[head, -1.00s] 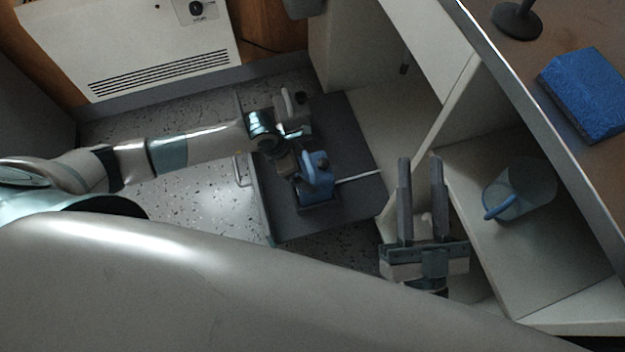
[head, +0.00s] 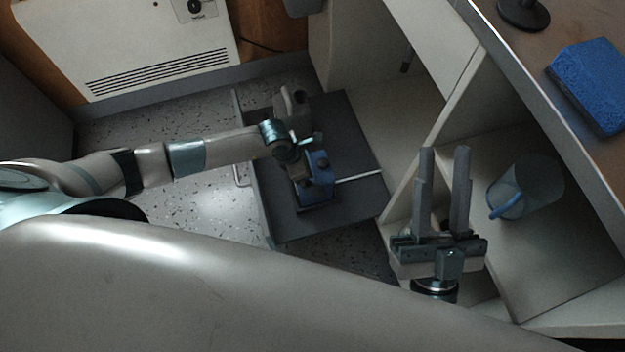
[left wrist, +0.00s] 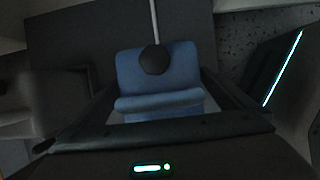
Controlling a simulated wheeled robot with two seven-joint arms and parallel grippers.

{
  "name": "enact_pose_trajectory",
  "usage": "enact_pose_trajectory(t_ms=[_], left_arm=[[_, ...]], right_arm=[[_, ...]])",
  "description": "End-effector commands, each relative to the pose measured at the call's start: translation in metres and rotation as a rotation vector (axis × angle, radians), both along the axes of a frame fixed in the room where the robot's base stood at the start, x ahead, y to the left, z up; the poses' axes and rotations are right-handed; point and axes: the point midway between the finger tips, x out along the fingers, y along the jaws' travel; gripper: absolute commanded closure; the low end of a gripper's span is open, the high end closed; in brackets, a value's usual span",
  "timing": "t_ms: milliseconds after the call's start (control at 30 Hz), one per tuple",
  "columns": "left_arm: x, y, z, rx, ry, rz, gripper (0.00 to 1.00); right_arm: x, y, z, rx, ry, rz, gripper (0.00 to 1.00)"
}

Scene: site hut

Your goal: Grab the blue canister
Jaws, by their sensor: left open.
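The blue canister (head: 319,181) stands in a dark open drawer (head: 350,125), partly hidden by my left gripper in the head view. In the left wrist view the canister (left wrist: 150,72) shows its black cap and a blue handle bar. My left gripper (head: 303,172) is open at the canister; in the left wrist view its dark fingers (left wrist: 158,85) lie on either side of it. I cannot tell whether they touch it. My right gripper (head: 445,155) is open and empty, in front of the cabinet shelf and away from the canister.
A grey container with a handle (head: 292,108) stands close behind the canister. A clear jug with a blue handle (head: 530,180) stands on the shelf. A blue block (head: 590,85) lies on the worktop.

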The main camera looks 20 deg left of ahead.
Motion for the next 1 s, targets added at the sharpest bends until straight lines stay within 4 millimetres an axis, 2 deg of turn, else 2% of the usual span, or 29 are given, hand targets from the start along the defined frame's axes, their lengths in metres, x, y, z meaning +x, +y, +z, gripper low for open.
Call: enact_pose_trajectory(t_ms=[467,567,700,733,1000], left_arm=[[0.0000,-0.0005,-0.0006,0.000,0.000,0.000,0.00],[0.0000,-0.0005,-0.0006,-0.001,0.001,0.000,0.21],[-0.0001,-0.0006,-0.0006,-0.001,0.001,0.000,0.55],[0.0003,-0.0009,-0.0001,-0.001,-0.001,0.000,0.59],[0.0003,-0.0009,0.0012,-0.001,-0.001,0.000,0.59]], right_arm=[[0.0002,-0.0008,0.0015,0.001,-0.005,-0.001,0.69],[0.0002,-0.0008,0.0015,0.002,-0.005,-0.002,0.69],[0.0002,-0.0008,0.0015,0.001,-0.005,-0.001,0.69],[0.0003,-0.0007,0.0015,0.001,-0.005,-0.001,0.69],[0.0004,-0.0005,0.0019,0.000,-0.003,-0.001,0.69]])
